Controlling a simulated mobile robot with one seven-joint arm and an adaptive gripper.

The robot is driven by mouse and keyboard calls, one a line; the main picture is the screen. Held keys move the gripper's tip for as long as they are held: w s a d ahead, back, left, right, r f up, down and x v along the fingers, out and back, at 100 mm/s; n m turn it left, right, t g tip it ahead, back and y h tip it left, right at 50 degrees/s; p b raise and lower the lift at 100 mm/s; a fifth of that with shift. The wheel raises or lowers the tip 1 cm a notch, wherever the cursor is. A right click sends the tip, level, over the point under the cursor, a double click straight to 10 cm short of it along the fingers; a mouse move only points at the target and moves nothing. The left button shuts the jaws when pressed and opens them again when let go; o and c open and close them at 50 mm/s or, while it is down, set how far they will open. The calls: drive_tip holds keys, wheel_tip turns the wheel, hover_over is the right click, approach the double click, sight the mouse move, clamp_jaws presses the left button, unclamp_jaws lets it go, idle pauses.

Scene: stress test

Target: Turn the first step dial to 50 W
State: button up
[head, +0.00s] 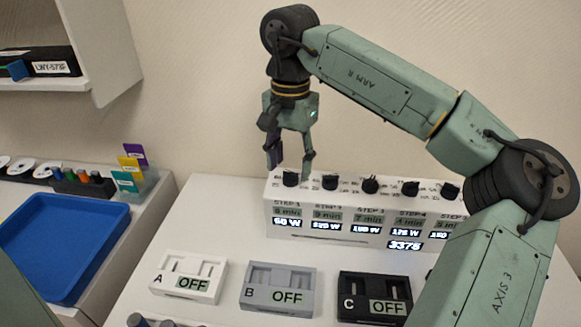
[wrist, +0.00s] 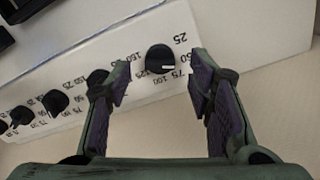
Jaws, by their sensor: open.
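A long white panel (head: 350,238) carries a row of black dials over small displays labelled by step. The first step dial (head: 290,179) is at its left end, and the display below it (head: 287,222) reads about 60 W, its first digit blurry. In the wrist view this dial (wrist: 159,58) shows a short white mark, with 25, 50, 75 and 100 printed around it. My gripper (head: 290,162) is open and points down just above the first dial. In the wrist view the fingers (wrist: 155,85) stand either side of it, with gaps and no visible contact.
Other dials (head: 370,184) continue to the right along the panel. Boxes A (head: 160,288), B (head: 250,305) and C (head: 350,309), each showing OFF, lie in front. A blue tray (head: 100,262) is at left. The table between the panel and boxes is clear.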

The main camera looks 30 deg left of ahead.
sight(290, 172)
wheel_tip(290, 172, up, 10)
drive_tip(key=shift+f, duration=0.15)
drive_tip(key=shift+f, duration=0.1)
idle(0.6)
